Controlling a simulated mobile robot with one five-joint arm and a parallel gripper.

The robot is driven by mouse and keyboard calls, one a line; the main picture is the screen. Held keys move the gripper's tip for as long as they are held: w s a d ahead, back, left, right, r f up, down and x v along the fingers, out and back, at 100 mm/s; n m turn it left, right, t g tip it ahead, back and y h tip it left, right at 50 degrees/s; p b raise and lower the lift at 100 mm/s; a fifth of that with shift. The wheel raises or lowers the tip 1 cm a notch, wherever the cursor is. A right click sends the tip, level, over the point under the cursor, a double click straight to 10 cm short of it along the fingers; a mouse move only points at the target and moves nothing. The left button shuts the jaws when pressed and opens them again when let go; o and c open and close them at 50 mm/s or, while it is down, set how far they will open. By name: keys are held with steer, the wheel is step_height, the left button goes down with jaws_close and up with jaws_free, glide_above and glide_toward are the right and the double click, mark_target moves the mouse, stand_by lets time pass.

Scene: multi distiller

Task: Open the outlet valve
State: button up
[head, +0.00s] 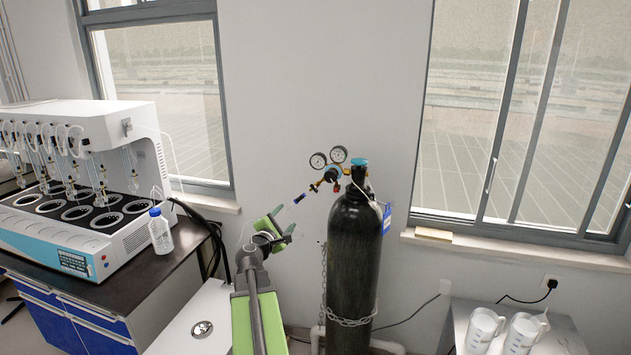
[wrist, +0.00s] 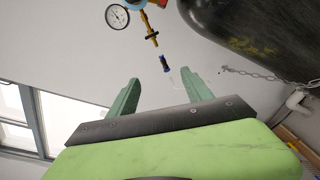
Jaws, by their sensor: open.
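A black gas cylinder (head: 352,250) stands upright against the wall. At its top is a brass and blue regulator (head: 331,175) with two round gauges. A thin outlet line with a brass fitting (wrist: 152,38) and a blue-black connector (wrist: 164,63) runs from it, down and left in the head view. Which part is the outlet valve I cannot tell for certain. My gripper (head: 286,219) is open and empty, left of the cylinder and below the regulator. In the wrist view the connector appears between my fingertips (wrist: 160,77), apparently beyond them and not touched.
A chain (head: 347,321) loops around the cylinder. A bench with a distiller (head: 85,170) and a white bottle (head: 160,232) stands at left. A small table with white jugs (head: 485,328) stands at right. The wall between the windows is bare.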

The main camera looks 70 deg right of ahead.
mark_target(313, 189)
steer(key=s+d, duration=0.1)
steer(key=d, duration=0.5)
steer(key=d+r+n, duration=0.1)
steer(key=d, duration=0.6)
steer(key=s+d+r+n, duration=0.1)
steer(key=d, duration=0.5)
steer(key=shift+s+d+r+h, duration=0.15)
steer(key=shift+s+r+h, duration=0.05)
steer(key=shift+s+h, duration=0.2)
steer(key=shift+d, duration=0.6)
steer(key=shift+a, duration=0.1)
jaws_close()
